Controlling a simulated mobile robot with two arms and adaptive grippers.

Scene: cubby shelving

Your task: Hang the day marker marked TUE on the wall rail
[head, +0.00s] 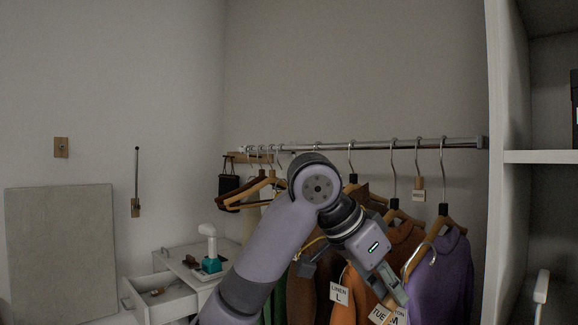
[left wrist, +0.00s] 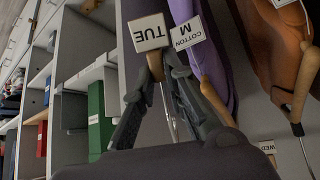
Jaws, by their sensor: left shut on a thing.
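The TUE day marker shows in the left wrist view as a white tag (left wrist: 149,33) under a small wooden block (left wrist: 155,66), with a metal hook wire (left wrist: 169,112) running back between the fingers. My left gripper (left wrist: 160,78) is shut on the block. In the head view the left gripper (head: 396,288) is low among the hanging clothes, well below the wall rail (head: 370,145). My right gripper is not in view.
Garments on wooden hangers fill the rail, including a purple one (head: 452,275) and an orange one (head: 405,240). Another marker (head: 418,190) hangs on the rail. A COTTON M tag (left wrist: 187,33) is close beside the TUE tag. White shelving (head: 497,130) stands at the right.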

